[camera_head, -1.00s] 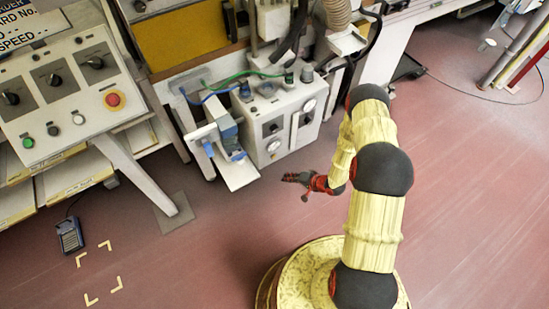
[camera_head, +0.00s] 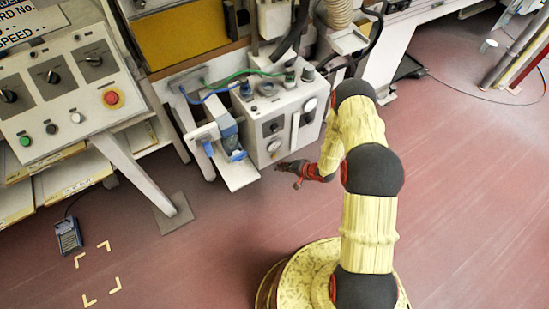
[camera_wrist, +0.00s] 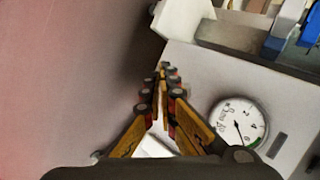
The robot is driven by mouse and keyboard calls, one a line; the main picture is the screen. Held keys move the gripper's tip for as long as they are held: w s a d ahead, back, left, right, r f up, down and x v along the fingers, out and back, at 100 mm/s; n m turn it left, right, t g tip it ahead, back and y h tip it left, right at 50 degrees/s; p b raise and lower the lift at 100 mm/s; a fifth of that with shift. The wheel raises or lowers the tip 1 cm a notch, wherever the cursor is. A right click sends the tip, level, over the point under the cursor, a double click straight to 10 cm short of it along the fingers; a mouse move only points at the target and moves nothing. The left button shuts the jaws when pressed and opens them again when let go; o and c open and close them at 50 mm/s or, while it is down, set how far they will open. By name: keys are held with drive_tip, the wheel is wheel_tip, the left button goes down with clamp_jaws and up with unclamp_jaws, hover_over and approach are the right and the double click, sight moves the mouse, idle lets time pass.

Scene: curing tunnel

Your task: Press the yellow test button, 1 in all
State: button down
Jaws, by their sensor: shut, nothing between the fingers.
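I cannot make out a yellow test button in either view. My gripper (camera_head: 280,167) is shut and empty, low in front of the white equipment box (camera_head: 258,139). In the wrist view the closed fingers (camera_wrist: 165,70) point toward a pale panel (camera_wrist: 195,68); I cannot tell whether they touch it. A round dial gauge (camera_wrist: 238,122) sits on that panel, right of the fingers. In the head view the box's front carries a dark knob (camera_head: 274,128) and a white round dial (camera_head: 274,146).
A sloped control panel (camera_head: 60,112) at the left has black knobs, a red button (camera_head: 111,98) and a green button (camera_head: 25,141). A white shelf with a blue part (camera_head: 228,127) juts out left of the box. Open floor (camera_head: 460,190) lies to the right.

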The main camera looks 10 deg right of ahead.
drive_tip(key=shift+w+a, duration=0.2)
drive_tip(key=shift+w, duration=0.35)
drive_tip(key=shift+w+a, duration=0.15)
drive_tip(key=shift+w, duration=0.4)
drive_tip(key=shift+w, duration=0.15)
idle(0.6)
drive_tip(key=shift+w+a, duration=0.1)
drive_tip(key=shift+w, duration=0.15)
drive_tip(key=shift+w+a, duration=0.15)
drive_tip(key=shift+w, duration=0.25)
idle(0.7)
drive_tip(key=shift+s, duration=0.1)
drive_tip(key=shift+s+d, duration=0.25)
drive_tip(key=shift+s, duration=0.45)
drive_tip(key=shift+s+d+p, duration=0.2)
drive_tip(key=shift+s+d, duration=0.05)
drive_tip(key=shift+s, duration=0.55)
drive_tip(key=shift+s+d+p, duration=0.25)
drive_tip(key=shift+s+d, duration=0.05)
drive_tip(key=shift+s, duration=0.5)
drive_tip(key=shift+s+d+p, duration=0.2)
drive_tip(key=shift+s+d, duration=0.05)
drive_tip(key=shift+s, duration=0.55)
